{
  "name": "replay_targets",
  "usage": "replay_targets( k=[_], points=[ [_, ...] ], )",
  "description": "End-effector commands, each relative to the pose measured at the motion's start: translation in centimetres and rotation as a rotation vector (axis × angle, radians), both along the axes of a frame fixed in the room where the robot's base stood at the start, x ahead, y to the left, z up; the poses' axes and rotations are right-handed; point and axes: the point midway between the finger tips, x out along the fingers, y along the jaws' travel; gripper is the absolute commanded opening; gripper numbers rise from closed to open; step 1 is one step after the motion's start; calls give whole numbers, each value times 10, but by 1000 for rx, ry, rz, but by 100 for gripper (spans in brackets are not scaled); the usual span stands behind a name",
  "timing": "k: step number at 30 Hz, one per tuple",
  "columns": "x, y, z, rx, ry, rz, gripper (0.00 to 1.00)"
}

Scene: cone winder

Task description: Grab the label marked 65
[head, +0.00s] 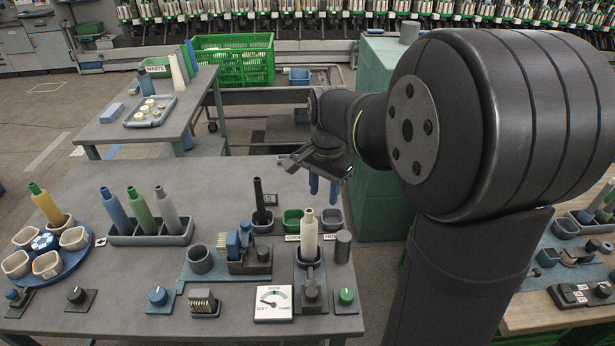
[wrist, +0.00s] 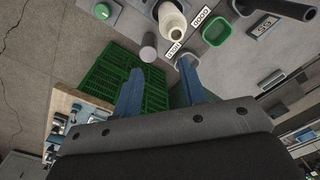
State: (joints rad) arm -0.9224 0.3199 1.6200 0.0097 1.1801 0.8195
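A small white label with dark digits (wrist: 263,25) lies beside the black cone in the wrist view and appears to read 65, seen turned around. In the head view this label (head: 271,199) is just right of the black cone (head: 259,198), and its digits are too small to read. My gripper (head: 323,187) is above the back right of the grey table, to the right of the label. Its two blue fingers point down, apart and empty. In the wrist view my gripper (wrist: 159,66) shows clear space between the fingertips, with the label up and to the right.
A green cup (head: 292,219) and a pale cone (head: 309,236) stand near the label, with two worded labels nearby. A grey rack (head: 148,239) holds several cones at left. A gauge (head: 273,303) sits at the front. The table behind the rack is clear.

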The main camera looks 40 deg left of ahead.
Motion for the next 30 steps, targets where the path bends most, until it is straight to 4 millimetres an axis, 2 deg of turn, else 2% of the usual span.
replay_targets(
  k=[1, 9, 18, 24, 30],
  points=[
    [9, 23, -1, -2, 3, -50, 38],
    [44, 128, -12, -10, 11, -358, 38],
    [59, 232, -47, -18, 16, -697, 38],
    [59, 275, -69, -19, 16, -863, 38],
    [58, 288, -80, -20, 15, -927, 38]
  ],
)
